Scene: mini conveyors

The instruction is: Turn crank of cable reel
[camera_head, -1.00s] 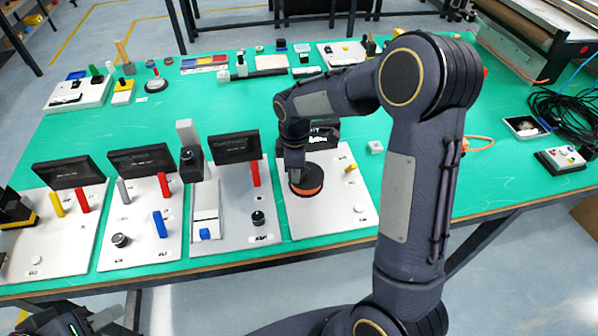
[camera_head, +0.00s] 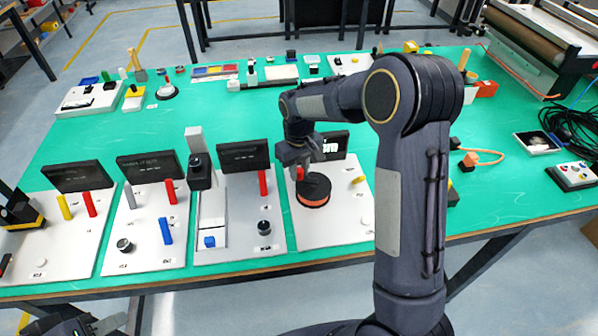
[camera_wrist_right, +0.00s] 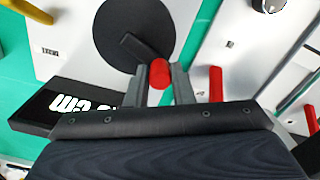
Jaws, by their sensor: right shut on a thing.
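The cable reel is a round black disc with an orange-brown rim (camera_head: 313,190), lying on a white board. Its black crank arm (camera_wrist_right: 140,50) runs from the disc to a red handle (camera_wrist_right: 160,74). In the head view the red handle (camera_head: 300,174) stands at the reel's far left edge. My right gripper (camera_head: 300,167) is shut on the handle, with one grey finger on each side of it in the wrist view (camera_wrist_right: 160,75). Part of my left gripper (camera_head: 108,321) shows at the bottom left edge, away from the boards; its jaws are not clear.
A black display panel (camera_head: 328,145) stands just behind the reel. Boards with levers and knobs (camera_head: 150,246) fill the front left. A yellow peg (camera_head: 357,180) and a white button (camera_head: 368,220) share the reel's board. The middle of the green table (camera_head: 200,125) is mostly clear.

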